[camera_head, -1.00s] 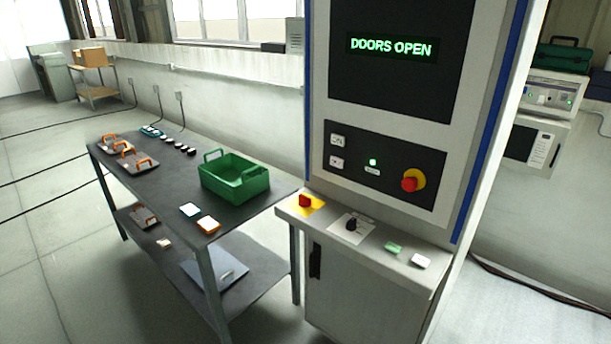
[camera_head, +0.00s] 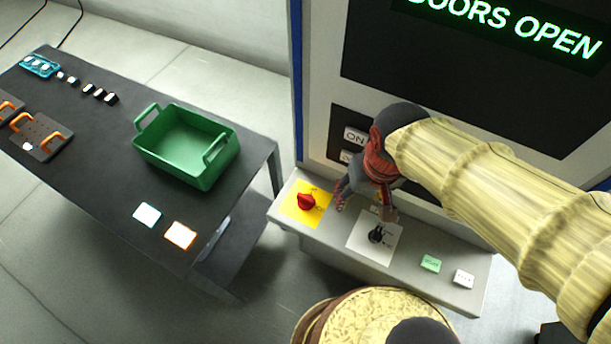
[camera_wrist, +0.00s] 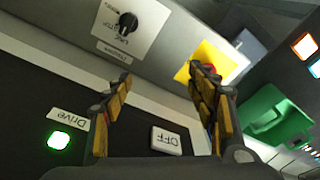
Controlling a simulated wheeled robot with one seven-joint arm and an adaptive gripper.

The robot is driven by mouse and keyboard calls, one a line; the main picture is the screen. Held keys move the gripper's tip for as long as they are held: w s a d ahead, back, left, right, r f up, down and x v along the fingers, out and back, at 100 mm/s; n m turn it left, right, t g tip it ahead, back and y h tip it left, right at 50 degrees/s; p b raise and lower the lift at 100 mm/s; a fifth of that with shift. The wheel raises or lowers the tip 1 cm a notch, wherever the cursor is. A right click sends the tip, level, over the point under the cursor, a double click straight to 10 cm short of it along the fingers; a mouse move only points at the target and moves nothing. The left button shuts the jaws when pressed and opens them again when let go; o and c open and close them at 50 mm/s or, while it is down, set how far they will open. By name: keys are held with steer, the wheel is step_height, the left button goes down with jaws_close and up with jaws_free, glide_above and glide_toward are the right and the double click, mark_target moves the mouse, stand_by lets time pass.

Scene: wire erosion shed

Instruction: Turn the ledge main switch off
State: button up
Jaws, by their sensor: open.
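The ledge (camera_head: 335,234) juts out from the front of the machine cabinet. A red rotary switch (camera_head: 306,201) sits on a yellow plate (camera_head: 292,209) at the ledge's left end. In the wrist view the yellow plate (camera_wrist: 228,62) shows behind my right-hand finger, which hides most of the red switch. A black knob (camera_head: 376,234) on a white plate stands to the right of it; it also shows in the wrist view (camera_wrist: 127,22). My gripper (camera_head: 365,203) is open and empty above the ledge, between the red switch and the black knob, touching neither as far as I can tell.
Two small labelled blocks, green (camera_head: 430,264) and white (camera_head: 464,277), lie on the ledge's right. The cabinet's panel has an OFF button (camera_wrist: 167,140) and a lit green lamp (camera_wrist: 59,140). A dark table (camera_head: 95,165) with a green crate (camera_head: 160,163) stands left.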

steer(key=w+a+m+g+p, duration=0.1)
steer(key=w+a+g+p, duration=0.1)
steer(key=a+p, duration=0.6)
steer(key=m+p, duration=0.2)
steer(key=m, duration=0.2)
glide_above(306, 197)
steer(key=shift+s+d+f+h, duration=0.15)
steer(key=shift+s+f+h, duration=0.05)
steer(key=shift+f, duration=0.4)
steer(key=shift+s+d+f+h, duration=0.1)
steer(key=shift+s+f+h, duration=0.1)
steer(key=shift+f, duration=0.35)
steer(key=shift+w+a+f+m+b, duration=0.15)
steer(key=shift+w+m+b, duration=0.25)
steer(key=shift+m, duration=0.4)
steer(key=shift+a+f, duration=0.1)
steer(key=shift+f, duration=0.4)
step_height(306, 197, down, 7)
steer(key=shift+r, duration=0.2)
steer(key=shift+c, duration=1.4)
steer(key=c, duration=0.9)
